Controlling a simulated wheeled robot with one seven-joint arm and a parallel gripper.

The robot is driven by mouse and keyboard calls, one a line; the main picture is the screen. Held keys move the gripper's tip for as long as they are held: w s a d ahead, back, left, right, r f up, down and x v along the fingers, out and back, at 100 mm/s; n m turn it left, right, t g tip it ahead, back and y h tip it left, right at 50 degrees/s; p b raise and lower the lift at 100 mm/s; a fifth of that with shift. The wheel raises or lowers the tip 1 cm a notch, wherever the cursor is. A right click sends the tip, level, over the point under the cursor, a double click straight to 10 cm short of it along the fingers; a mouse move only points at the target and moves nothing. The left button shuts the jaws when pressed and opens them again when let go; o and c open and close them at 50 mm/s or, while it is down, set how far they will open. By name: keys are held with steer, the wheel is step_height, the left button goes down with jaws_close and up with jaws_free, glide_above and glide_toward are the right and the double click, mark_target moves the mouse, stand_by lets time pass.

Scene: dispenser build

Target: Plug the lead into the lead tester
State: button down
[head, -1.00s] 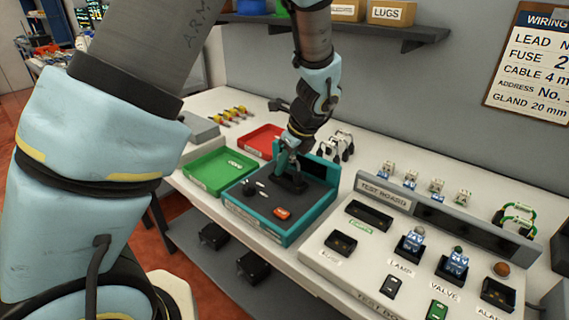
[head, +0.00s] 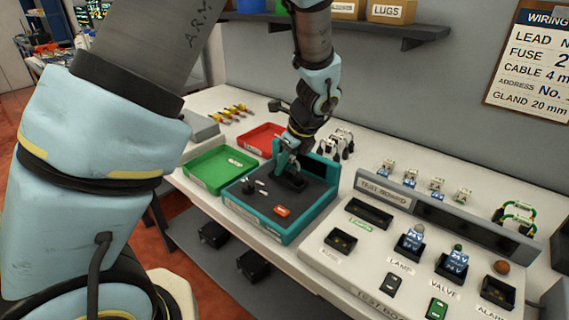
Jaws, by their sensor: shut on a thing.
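A teal box with a dark top (head: 318,194), seemingly the lead tester, stands on the bench in the middle of the head view. It has a raised teal back part, an orange-red rocker (head: 282,211) and small white pieces at its left. My gripper (head: 287,166) points down over the back of this top, close to a black raised part (head: 291,181). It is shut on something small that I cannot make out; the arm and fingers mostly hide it. I cannot tell whether the held thing touches or enters the box.
A green tray (head: 217,190) and a red tray (head: 251,150) lie to the left. Black-and-white looped items (head: 340,146) stand behind the box. A test board (head: 352,270) fills the right, with green-ended loops (head: 519,213) at its back. A shelf (head: 400,38) hangs above.

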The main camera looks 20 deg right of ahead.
stand_by(0.4)
steer(key=shift+c, duration=1.3)
jaws_free()
steer(key=shift+r+p, duration=3.1)
steer(key=shift+r, duration=0.4)
